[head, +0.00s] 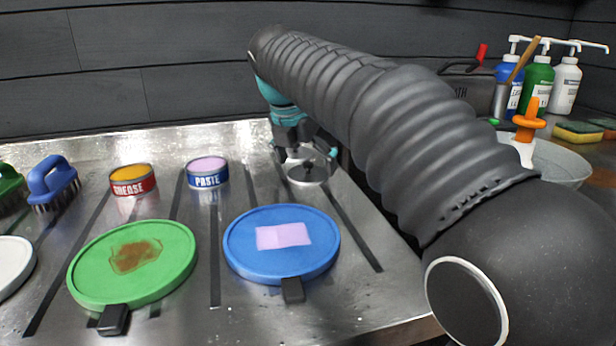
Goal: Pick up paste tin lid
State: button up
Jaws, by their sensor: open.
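In the head view, a small round silver lid (306,175) lies on the metal worktop, right of the blue PASTE tin (208,180). I take it to be the paste tin lid. The tin stands upright and uncovered, with pale pink paste showing at its top. My gripper (304,157) points down over the lid, with its fingers spread at either side of the lid's upper part. It is open. Whether the fingers touch the lid I cannot tell, and the gripper hides part of it.
A red GREASE tin (132,182), a blue brush (52,183), a green disc (165,283) and a blue disc (242,246) share the worktop (215,325). A bowl (562,168) and pump bottles (537,85) stand beyond my arm, at right. A dark wall closes the back.

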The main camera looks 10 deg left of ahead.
aim_at(309, 168)
jog(key=shift+f, duration=0.1)
jog(key=c, duration=1.7)
grip_shut()
jog(key=shift+f, duration=0.15)
jog(key=shift+f, duration=0.1)
jog(key=shift+r, duration=0.65)
jog(key=r, duration=0.1)
jog(key=r+p, duration=0.1)
jog(key=r, duration=0.1)
jog(key=shift+d+r, duration=0.3)
jog(key=shift+d, duration=0.05)
jog(key=s+d+r, duration=0.4)
jog(key=d+r, duration=0.2)
jog(key=d, duration=0.4)
jog(key=shift+s+r, duration=0.3)
